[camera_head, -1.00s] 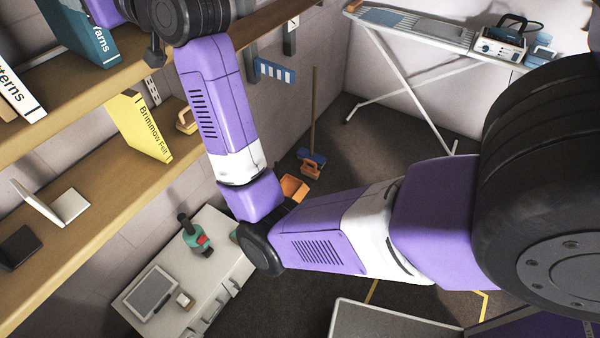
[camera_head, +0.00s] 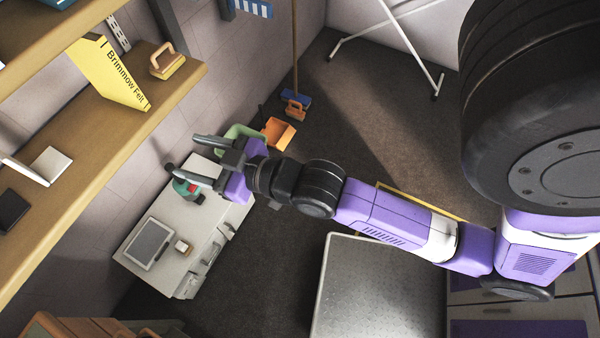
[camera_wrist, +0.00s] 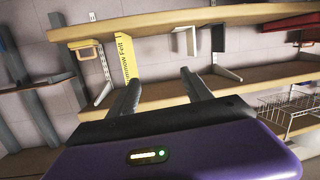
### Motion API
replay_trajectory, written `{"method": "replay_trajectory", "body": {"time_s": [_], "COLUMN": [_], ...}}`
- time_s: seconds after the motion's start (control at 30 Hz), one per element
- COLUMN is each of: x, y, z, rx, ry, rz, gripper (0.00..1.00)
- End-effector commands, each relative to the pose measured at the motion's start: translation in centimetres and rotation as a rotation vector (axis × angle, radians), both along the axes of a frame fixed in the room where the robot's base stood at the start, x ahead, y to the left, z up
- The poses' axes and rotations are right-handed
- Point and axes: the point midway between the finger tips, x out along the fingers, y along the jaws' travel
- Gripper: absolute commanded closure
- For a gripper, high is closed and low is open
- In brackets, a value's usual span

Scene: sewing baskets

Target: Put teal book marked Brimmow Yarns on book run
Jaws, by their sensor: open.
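A small corner of the teal book (camera_head: 60,2) shows at the top left edge of the head view, on the upper shelf; its label is out of view. I do not see it in the wrist view. A yellow book marked Brimmow Felt (camera_head: 112,74) leans on the lower shelf (camera_head: 95,130); it also shows in the wrist view (camera_wrist: 126,58). I cannot tell which row is the book run. My gripper (camera_head: 187,153) is open and empty, with its fingers apart in the wrist view (camera_wrist: 160,92). It is away from the shelf books, over the white cabinet's side.
White bookends (camera_head: 48,165) and a wooden-handled block (camera_head: 168,62) are on the lower shelf. A white cabinet (camera_head: 185,240) holds a tablet and a green-and-red tool. An orange bin (camera_head: 278,132) stands on the floor. A wire basket (camera_wrist: 285,108) is at right in the wrist view.

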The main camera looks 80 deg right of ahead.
Motion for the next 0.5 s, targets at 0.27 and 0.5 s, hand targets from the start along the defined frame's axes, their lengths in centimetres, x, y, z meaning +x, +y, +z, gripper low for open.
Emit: {"method": "replay_trajectory", "body": {"time_s": [0.27, 0.5], "x": [-11.1, -18.6], "y": [4.4, 7.0], "z": [-2.3, -1.2], "rx": [0.033, 0.073], "ry": [0.056, 0.087], "rz": [0.071, 0.116], "gripper": [0.42, 0.42]}}
